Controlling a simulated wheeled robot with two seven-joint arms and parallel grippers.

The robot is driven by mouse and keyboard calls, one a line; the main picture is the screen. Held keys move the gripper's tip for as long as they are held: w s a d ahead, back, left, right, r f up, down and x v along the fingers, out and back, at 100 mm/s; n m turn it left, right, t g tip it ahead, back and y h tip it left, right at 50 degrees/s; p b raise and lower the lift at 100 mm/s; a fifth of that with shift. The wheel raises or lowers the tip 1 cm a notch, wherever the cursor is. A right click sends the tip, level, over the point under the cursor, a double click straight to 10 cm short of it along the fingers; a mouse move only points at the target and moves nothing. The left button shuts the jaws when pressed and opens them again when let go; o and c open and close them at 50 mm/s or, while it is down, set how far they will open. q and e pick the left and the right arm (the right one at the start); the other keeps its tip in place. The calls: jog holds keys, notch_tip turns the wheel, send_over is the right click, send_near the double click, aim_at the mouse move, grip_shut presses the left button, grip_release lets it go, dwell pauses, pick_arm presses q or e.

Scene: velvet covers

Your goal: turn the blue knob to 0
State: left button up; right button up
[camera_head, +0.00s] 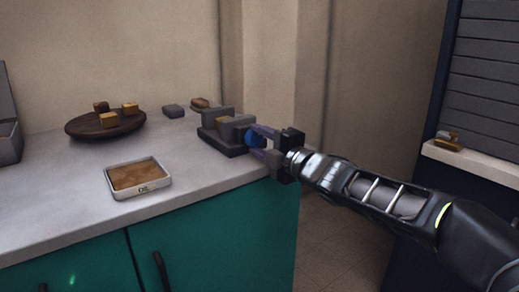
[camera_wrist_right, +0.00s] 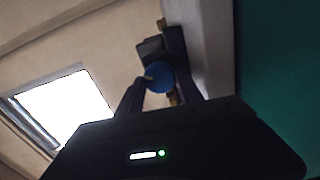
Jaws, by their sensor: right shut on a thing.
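The blue knob (camera_head: 254,138) sits on the right side of a dark grey device (camera_head: 218,143) at the right end of the counter. My right gripper (camera_head: 262,141) reaches in from the right and is shut on the blue knob. In the right wrist view the round blue knob (camera_wrist_right: 160,77) lies between the two fingers of the gripper (camera_wrist_right: 158,88). The marks on the knob are too small to read. My left gripper is not in view.
A shallow tray (camera_head: 160,185) with a brown inside lies on the grey counter (camera_head: 60,190). A dark round board (camera_head: 85,128) holds several small blocks. Two small blocks lie near the wall. Teal cabinet doors (camera_head: 215,240) are below.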

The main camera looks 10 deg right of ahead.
jog(key=n+b, duration=0.2)
jog(key=n, duration=0.2)
jog(key=shift+f+n, duration=0.1)
jog(key=shift+n, duration=0.3)
jog(key=o, duration=1.4)
